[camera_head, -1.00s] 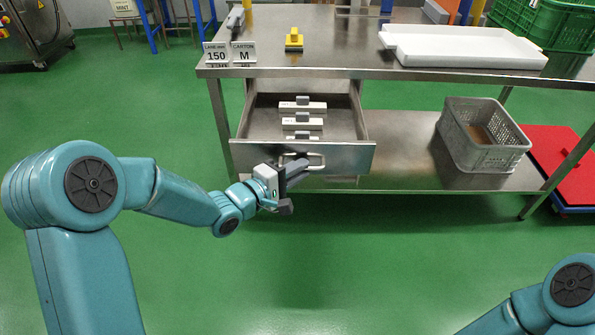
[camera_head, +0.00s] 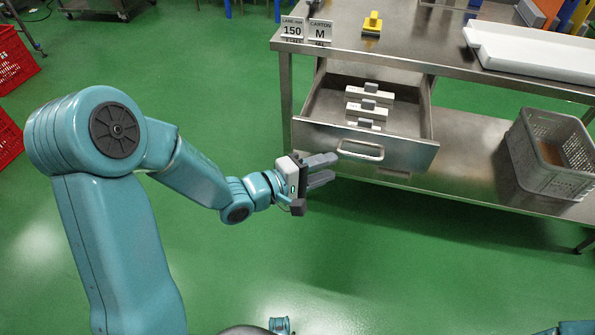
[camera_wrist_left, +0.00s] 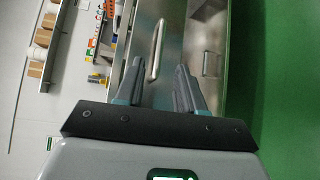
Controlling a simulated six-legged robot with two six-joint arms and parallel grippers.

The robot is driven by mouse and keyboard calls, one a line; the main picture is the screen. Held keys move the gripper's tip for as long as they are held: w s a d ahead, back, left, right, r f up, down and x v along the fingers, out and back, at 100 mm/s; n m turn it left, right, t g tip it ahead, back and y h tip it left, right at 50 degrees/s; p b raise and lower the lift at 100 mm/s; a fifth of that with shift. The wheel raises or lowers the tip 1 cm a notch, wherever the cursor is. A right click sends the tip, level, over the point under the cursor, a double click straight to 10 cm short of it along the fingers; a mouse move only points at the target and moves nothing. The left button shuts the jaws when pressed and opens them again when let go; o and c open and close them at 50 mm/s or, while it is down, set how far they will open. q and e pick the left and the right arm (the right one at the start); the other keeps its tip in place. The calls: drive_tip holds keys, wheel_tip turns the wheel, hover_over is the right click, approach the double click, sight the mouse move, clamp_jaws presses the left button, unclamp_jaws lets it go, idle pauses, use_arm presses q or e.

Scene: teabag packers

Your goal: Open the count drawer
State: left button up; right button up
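The count drawer (camera_head: 318,133) is pulled out from under the steel table's top, and its inside shows. Its front has a bar handle (camera_head: 360,150), which also shows in the left wrist view (camera_wrist_left: 156,52). White blocks with grey grips (camera_head: 369,95) lie in the drawer. My left gripper (camera_head: 324,170) is open and empty, just left of the handle and apart from it. In the left wrist view its two fingers (camera_wrist_left: 157,88) are spread, with the handle beyond the gap between them. My right gripper is not in view.
A grey crate (camera_head: 550,155) stands on the lower shelf. Green floor is clear in front.

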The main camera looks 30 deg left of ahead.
use_arm(q)
drive_tip(key=p+v, duration=0.1)
drive_tip(key=v, duration=0.6)
drive_tip(key=shift+s+a, duration=0.15)
drive_tip(key=shift+s, duration=0.15)
drive_tip(key=shift+r, duration=0.1)
